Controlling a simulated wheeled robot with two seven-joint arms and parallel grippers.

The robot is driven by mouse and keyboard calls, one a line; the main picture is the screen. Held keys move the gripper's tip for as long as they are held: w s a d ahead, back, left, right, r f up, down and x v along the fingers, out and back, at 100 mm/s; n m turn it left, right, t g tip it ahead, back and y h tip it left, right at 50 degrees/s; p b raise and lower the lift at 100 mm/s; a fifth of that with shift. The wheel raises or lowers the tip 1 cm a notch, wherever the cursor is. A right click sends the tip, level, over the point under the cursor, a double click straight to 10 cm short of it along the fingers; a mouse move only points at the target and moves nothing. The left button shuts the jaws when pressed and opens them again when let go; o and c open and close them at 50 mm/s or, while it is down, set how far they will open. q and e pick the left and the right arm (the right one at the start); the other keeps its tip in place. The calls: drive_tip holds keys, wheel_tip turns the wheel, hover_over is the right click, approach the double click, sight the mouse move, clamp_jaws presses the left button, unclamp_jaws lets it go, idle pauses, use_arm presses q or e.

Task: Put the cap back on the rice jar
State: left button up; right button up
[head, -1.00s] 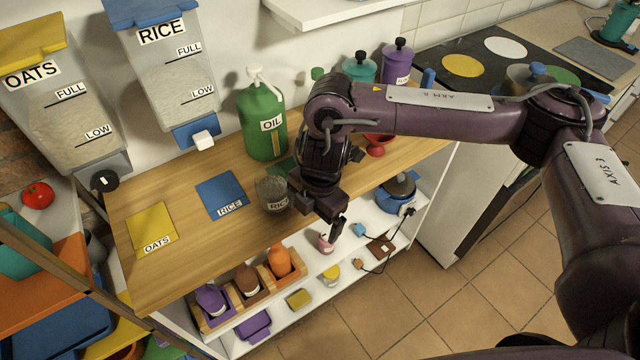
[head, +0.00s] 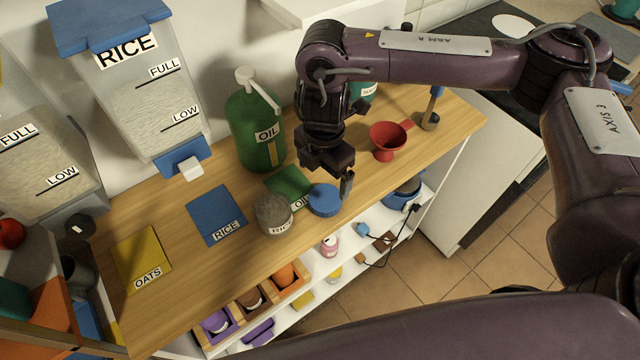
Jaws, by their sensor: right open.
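The rice jar (head: 274,214) stands uncapped on the wooden worktop, near its front edge, with pale grain showing at its open top. A round blue cap (head: 322,201) lies on the worktop just right of the jar, apart from it. My right gripper (head: 338,183) is open and empty. It hangs over the back right side of the cap, and one finger shows beside the cap's right edge. The other finger is hard to make out, and I cannot tell whether the gripper touches the cap. My left gripper is out of view.
A green oil bottle (head: 256,130) stands behind the jar. A blue RICE mat (head: 215,214), a yellow OATS mat (head: 142,255) and a green OIL mat (head: 288,184) lie around. A red funnel (head: 388,138) stands at right. The RICE dispenser (head: 135,90) is at back left.

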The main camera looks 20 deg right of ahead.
sight(324, 199)
drive_tip(key=shift+s+r, duration=0.1)
drive_tip(key=shift+s, duration=0.5)
wheel_tip(324, 199, down, 2)
drive_tip(key=shift+w, duration=0.15)
drive_tip(key=shift+w+f, duration=0.1)
drive_tip(key=shift+f, duration=2.75)
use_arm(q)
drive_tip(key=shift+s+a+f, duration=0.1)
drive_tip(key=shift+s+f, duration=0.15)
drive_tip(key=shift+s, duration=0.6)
